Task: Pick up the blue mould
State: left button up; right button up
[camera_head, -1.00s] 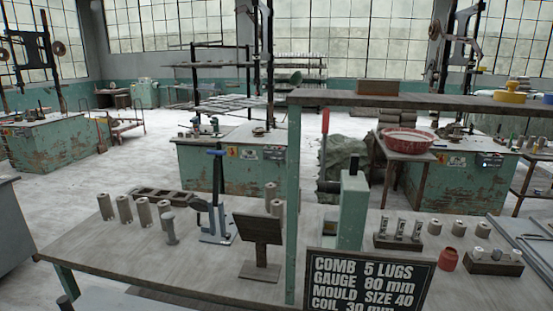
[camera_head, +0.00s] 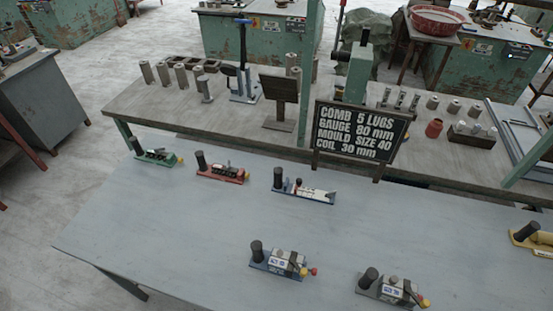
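Two tools with blue bases lie on the near grey-blue table (camera_head: 180,225). One blue-based tool (camera_head: 303,192), in the middle, has a black upright knob at its left end and a whitish top. The other blue-based tool (camera_head: 280,262), nearer, has a black knob, a metal block and small red and yellow knobs at its right end. I cannot tell for sure which is the blue mould. Neither of my grippers shows in the head view.
A green tool (camera_head: 157,157), a red tool (camera_head: 222,174), a grey tool (camera_head: 390,290) and a yellow tool (camera_head: 535,238) share the table. A black sign (camera_head: 358,134) stands at its back edge, before a bench (camera_head: 230,120) with several cylinders. The table's left front is clear.

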aim_at(275, 262)
jog(key=l+u, duration=0.15)
jog(key=l, duration=0.25)
jog(key=k+l+u, duration=0.15)
jog(key=l, duration=0.2)
jog(key=k+l+u, duration=0.15)
jog(key=l, duration=0.25)
jog(key=k+j+z, duration=0.25)
jog(key=k+j, duration=0.15)
jog(key=k+j+z, duration=0.2)
jog(key=k, duration=0.25)
jog(key=i+j, duration=0.1)
jog(key=i, duration=0.5)
